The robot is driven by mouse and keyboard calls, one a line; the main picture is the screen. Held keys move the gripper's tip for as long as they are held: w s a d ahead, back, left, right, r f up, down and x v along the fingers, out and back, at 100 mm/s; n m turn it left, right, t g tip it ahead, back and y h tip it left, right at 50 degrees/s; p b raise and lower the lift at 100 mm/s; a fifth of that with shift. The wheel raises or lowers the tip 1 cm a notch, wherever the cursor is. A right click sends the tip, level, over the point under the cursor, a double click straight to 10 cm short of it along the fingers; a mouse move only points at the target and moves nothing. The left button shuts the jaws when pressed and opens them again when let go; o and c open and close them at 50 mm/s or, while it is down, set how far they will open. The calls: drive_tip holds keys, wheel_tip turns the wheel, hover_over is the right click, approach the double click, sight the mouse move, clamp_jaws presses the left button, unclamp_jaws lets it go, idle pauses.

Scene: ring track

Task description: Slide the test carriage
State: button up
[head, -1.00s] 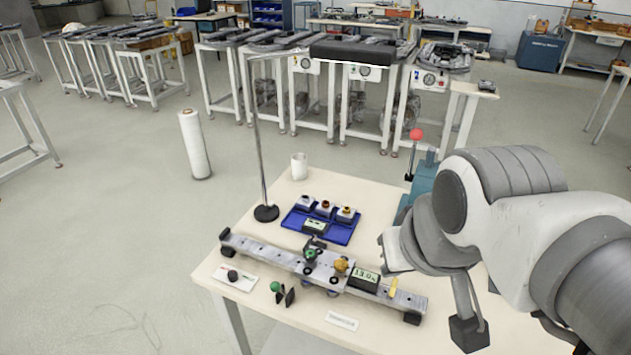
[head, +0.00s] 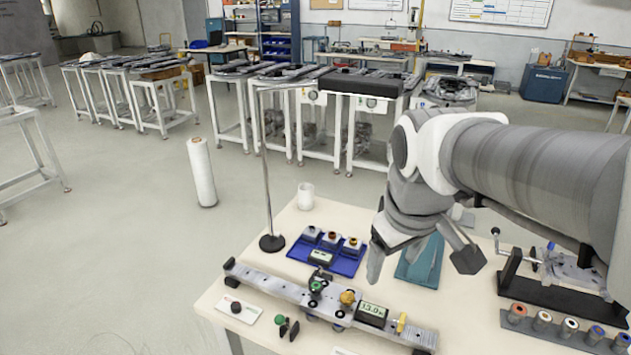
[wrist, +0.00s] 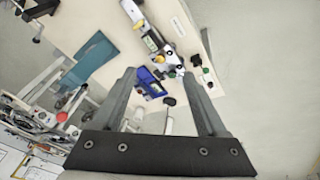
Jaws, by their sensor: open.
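The test carriage (head: 325,300) is a grey block with a green knob and a yellow knob, sitting on a long metal rail (head: 262,284) on the bench. A display box (head: 372,313) reading about 13.0 stands just right of it on the rail. In the wrist view the carriage (wrist: 170,60) lies beyond my fingertips. My gripper (head: 378,262) is above the bench, behind the right half of the rail and apart from it. In the wrist view my gripper (wrist: 160,76) has its fingers wide apart with nothing held between them.
A blue tray (head: 348,266) with small parts lies behind the rail. A lamp stand (head: 271,243) and white cup (head: 306,196) stand near the back edge. A green-knobbed piece (head: 287,326) lies in front.

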drive_tip(key=w+d+f+n+g, duration=0.2)
drive_tip(key=w+f+n, duration=0.25)
drive_tip(key=w, duration=0.35)
drive_tip(key=n+g+b, duration=0.2)
drive_tip(key=n, duration=0.1)
hover_over(372, 309)
wheel_tip(372, 309, down, 8)
drive_tip(key=r, duration=0.1)
drive_tip(key=shift+y, duration=0.3)
wheel_tip(372, 309, down, 18)
drive_tip(key=shift+r+b, duration=0.1)
drive_tip(key=shift+b, duration=0.55)
clamp_jaws()
